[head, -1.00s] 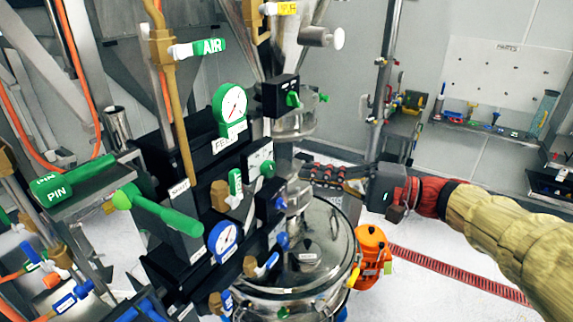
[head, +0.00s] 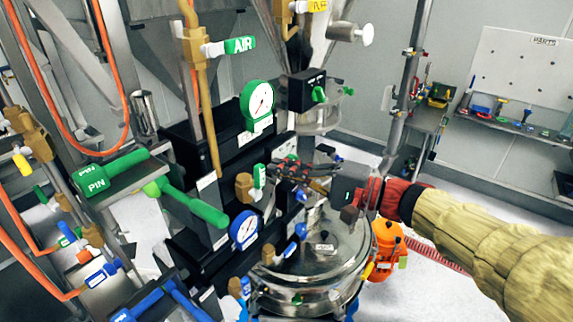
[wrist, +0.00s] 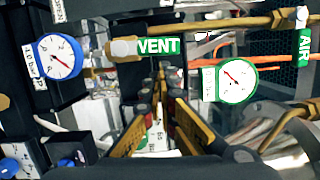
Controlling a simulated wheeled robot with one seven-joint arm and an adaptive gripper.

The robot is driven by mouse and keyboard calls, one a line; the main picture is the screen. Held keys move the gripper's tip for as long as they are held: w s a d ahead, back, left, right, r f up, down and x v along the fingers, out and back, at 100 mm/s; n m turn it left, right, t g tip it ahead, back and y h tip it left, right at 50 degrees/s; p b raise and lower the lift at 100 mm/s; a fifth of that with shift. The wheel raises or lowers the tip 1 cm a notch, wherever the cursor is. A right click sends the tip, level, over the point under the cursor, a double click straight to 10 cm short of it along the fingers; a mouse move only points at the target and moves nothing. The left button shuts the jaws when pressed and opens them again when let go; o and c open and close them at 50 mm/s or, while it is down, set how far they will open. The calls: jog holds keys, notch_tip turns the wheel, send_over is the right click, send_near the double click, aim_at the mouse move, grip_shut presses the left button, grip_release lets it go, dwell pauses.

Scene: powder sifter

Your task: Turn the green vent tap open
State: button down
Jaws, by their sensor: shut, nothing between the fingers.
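The vent tap has a green handle marked VENT (wrist: 157,46) and a brass body (wrist: 122,48) in the wrist view. In the head view its green handle (head: 259,176) stands upright beside its brass body (head: 244,188) on the black panel. My gripper (head: 274,171) is close to the handle's right side in the head view. In the wrist view my gripper (wrist: 160,76) has its fingers together and empty, tips just below the VENT handle in the picture. I cannot tell whether the tips touch the handle.
A green-rimmed gauge (head: 258,104) and a blue-rimmed gauge (head: 244,230) flank the tap. A green AIR handle (head: 240,45) is above. The steel sifter vessel (head: 320,255) stands below my gripper.

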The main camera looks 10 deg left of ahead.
jog(key=shift+s, duration=0.15)
jog(key=shift+f+b, duration=0.1)
jog(key=shift+b, duration=0.4)
jog(key=shift+s+a+r+n+b, duration=0.2)
jog(key=shift+s+n+b, duration=0.3)
jog(key=shift+b, duration=0.7)
jog(key=shift+r, duration=0.1)
jog(key=shift+w, duration=0.1)
